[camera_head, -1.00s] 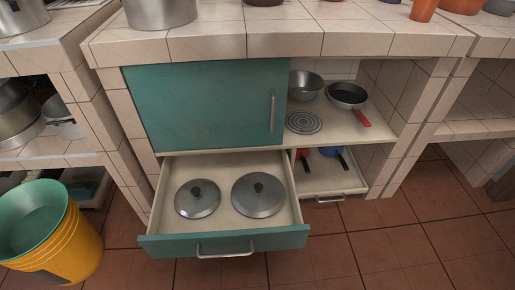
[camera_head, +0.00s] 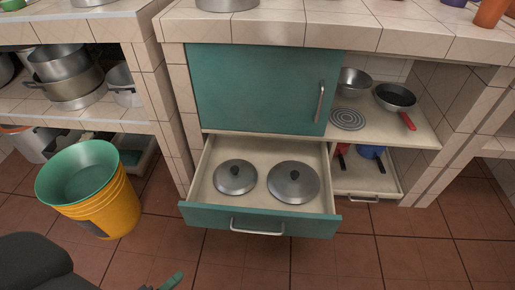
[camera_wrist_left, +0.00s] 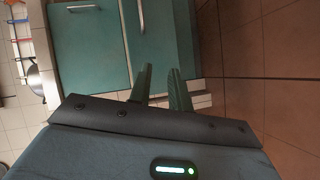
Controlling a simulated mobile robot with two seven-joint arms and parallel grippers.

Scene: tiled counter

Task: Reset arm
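My left gripper (camera_head: 168,283) shows only as a green fingertip at the bottom edge of the head view, with my dark arm to its left. In the left wrist view its two green fingers (camera_wrist_left: 160,72) stand apart with nothing between them. It is in front of the teal cabinet and clear of the open drawer (camera_head: 258,220) in the head view. The drawer holds a smaller lid (camera_head: 235,178) and a larger lid (camera_head: 293,183), both lying flat with dark knobs. My right gripper is in neither view.
The teal door (camera_head: 258,90) is closed. A yellow bucket (camera_head: 112,212) with a green inside stands on the floor at left. A pan (camera_head: 395,96) and a metal bowl (camera_head: 353,82) sit on the right shelf. The tiled floor in front is clear.

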